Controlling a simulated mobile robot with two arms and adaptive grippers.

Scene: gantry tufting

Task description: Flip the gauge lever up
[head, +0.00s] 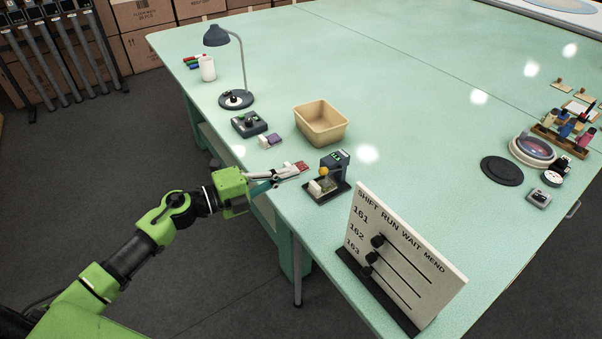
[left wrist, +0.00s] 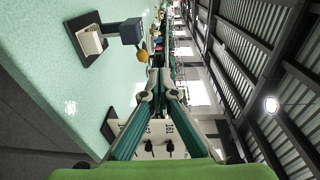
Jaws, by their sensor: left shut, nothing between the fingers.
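The gauge (head: 335,163) is a small dark device on a black base near the table's near edge, with a pale block on the base. Its lever ends in an orange ball (head: 323,171), low on the side facing my left gripper. The gauge (left wrist: 126,32) and the orange ball (left wrist: 142,57) also show in the left wrist view. My left gripper (head: 303,170) is shut and empty, just left of the gauge in the head view. Its fingertips (left wrist: 160,80) look close to the ball but apart from it in the left wrist view. My right gripper is out of view.
A white board (head: 405,250) with black knobs stands to the right of the gauge. A tan bin (head: 321,123) sits behind it. A dark control box (head: 250,123) and a lamp (head: 236,99) stand farther left. The table's middle (head: 430,110) is clear.

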